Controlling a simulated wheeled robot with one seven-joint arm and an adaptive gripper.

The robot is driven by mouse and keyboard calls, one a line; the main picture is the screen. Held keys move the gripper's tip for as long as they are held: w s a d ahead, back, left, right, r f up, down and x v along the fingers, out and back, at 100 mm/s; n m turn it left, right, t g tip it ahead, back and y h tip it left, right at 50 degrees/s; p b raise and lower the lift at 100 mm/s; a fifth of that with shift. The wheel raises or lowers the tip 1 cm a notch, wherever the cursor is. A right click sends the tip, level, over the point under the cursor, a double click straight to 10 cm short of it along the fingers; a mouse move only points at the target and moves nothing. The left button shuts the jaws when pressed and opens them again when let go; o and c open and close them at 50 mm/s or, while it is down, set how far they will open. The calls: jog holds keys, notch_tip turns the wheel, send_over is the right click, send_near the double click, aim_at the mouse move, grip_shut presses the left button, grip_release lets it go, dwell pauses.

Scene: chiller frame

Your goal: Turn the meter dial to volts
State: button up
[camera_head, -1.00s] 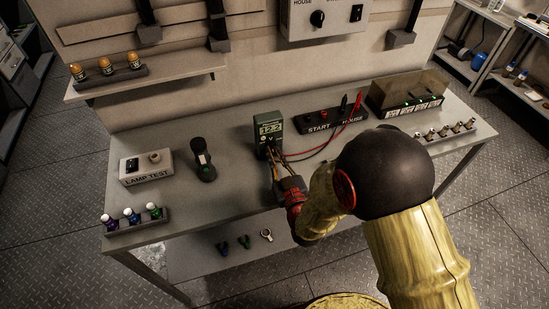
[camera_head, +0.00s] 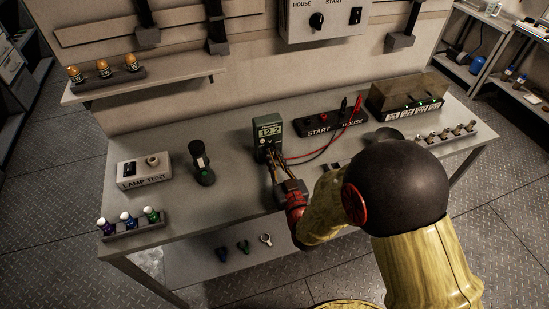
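The green meter (camera_head: 268,130) stands upright on the grey bench. Its lit display reads about 12.2. My gripper (camera_head: 271,157) is at the lower front of the meter, its fingers reaching up to where the dial would be. The dial is mostly hidden behind the fingers, so its setting cannot be read. Whether the fingers touch or grip the dial is too small to tell.
The START/HOUSE terminal block (camera_head: 331,123), with red and black leads, stands right of the meter. A black flashlight-like tool (camera_head: 202,163) and the LAMP TEST box (camera_head: 144,171) are to the left. A clear-covered box (camera_head: 408,100) stands at the back right.

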jog(key=o, duration=0.4)
jog(key=shift+o, duration=0.2)
jog(key=v, duration=1.2)
jog(key=shift+w+r, duration=0.15)
jog(key=shift+w, duration=0.1)
jog(key=w+d+r+m+g+h, duration=0.2)
jog(key=d+r+g+h, duration=0.1)
jog(key=d+r+g, duration=0.4)
jog(key=s+d+r+g, duration=0.1)
jog(key=s+d+r, duration=0.1)
jog(key=s, duration=0.4)
jog(key=s+d+r+g+h, duration=0.1)
jog(key=s+d+r+g, duration=0.1)
jog(key=s+r, duration=0.2)
jog(key=s+d+r+m+g+h, duration=0.1)
jog(key=s+d+r, duration=0.1)
jog(key=s, duration=0.6)
jog(key=shift+s+r+g+p, duration=0.4)
jog(key=shift+r+p, duration=0.05)
jog(key=shift+r, duration=0.3)
